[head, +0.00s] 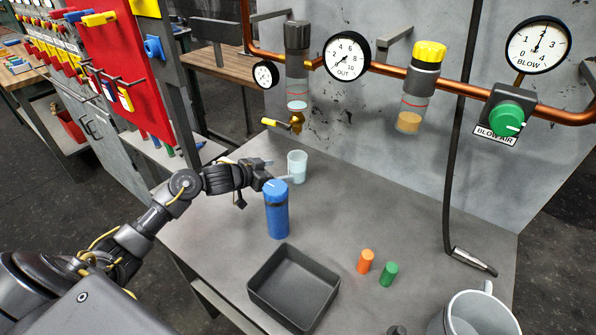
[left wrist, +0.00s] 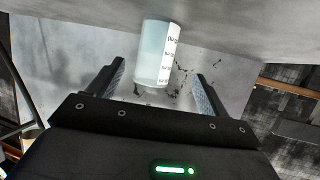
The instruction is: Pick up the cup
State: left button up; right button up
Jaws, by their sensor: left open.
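A small clear, pale cup (head: 297,166) stands upright near the back of the grey bench, under the pipework. My left gripper (head: 276,171) is at its left side with its fingers pointing at it. In the left wrist view the cup (left wrist: 153,52), with printed marks down one side, shows between the two spread fingers of my left gripper (left wrist: 160,68). Gaps show on both sides, and the gripper is open and empty. Whether the cup lies fully between the fingertips or just beyond them I cannot tell. My right gripper is not seen.
A blue bottle (head: 277,210) stands just in front of my left gripper. An air hose nozzle (head: 473,262) lies right. The bench's middle is clear.

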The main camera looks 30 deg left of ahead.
aim_at(290, 162)
pick_arm(q)
jog(key=shift+x, duration=0.85)
jog(key=shift+d+x, duration=0.15)
jog(key=shift+x, duration=1.15)
jog(key=shift+d+x, duration=0.1)
jog(key=shift+x, duration=1.2)
jog(key=shift+s+f, duration=0.15)
jog(key=shift+c, duration=0.2)
jog(key=c, duration=1.2)
jog(key=shift+r, duration=0.25)
jog(key=shift+r, duration=1.4)
jog(key=shift+s+a+r, duration=0.15)
jog(key=shift+s, duration=0.05)
jog(key=s+a, duration=0.2)
jog(key=s, duration=0.3)
jog(key=s+a, duration=0.2)
jog(key=s, duration=0.4)
jog(key=s+a+b, duration=0.1)
jog(key=s+a, duration=0.1)
jog(key=s, duration=0.3)
jog(key=shift+s+a, duration=0.15)
